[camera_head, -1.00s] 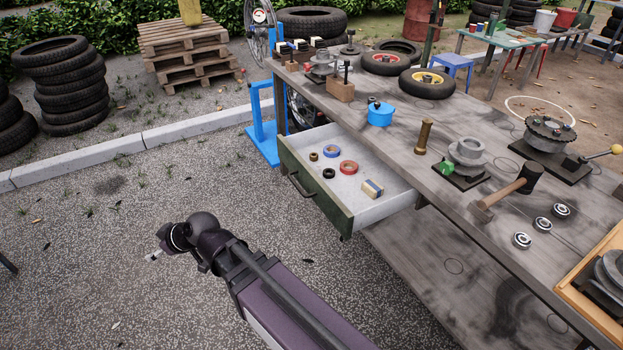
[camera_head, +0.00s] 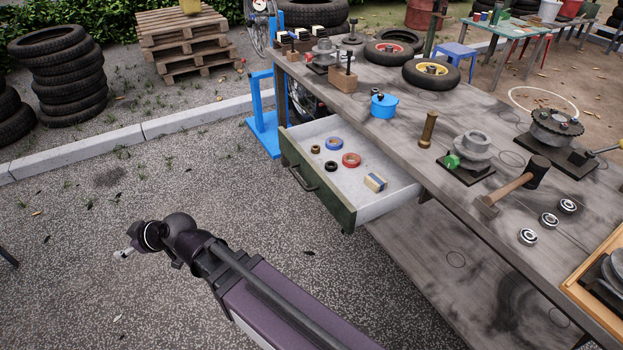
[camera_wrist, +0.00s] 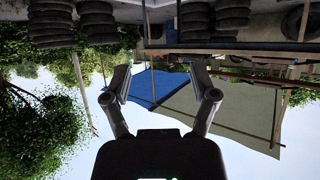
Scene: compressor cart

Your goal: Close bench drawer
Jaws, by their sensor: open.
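The bench drawer (camera_head: 318,203) has a green front with a dark handle (camera_head: 302,179) and stands pulled out of the workbench (camera_head: 440,160). In it lie a blue tape roll (camera_head: 333,143), a red tape roll (camera_head: 352,160), a black ring (camera_head: 331,166), a brass ring (camera_head: 315,149) and a small box (camera_head: 375,183). My gripper (camera_head: 124,254) is left of the drawer, apart from it, over the paving. In the wrist view my gripper (camera_wrist: 162,92) is open and empty, with its fingers spread. The wrist view is upside down and does not show the drawer.
A blue stand (camera_head: 262,115) is by the far end of the bench. A hammer (camera_head: 515,187), a blue pot (camera_head: 384,106) and wheels (camera_head: 431,75) lie on the bench top. Tyre stacks (camera_head: 62,75) and pallets (camera_head: 185,40) stand farther back. The paving before the drawer is clear.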

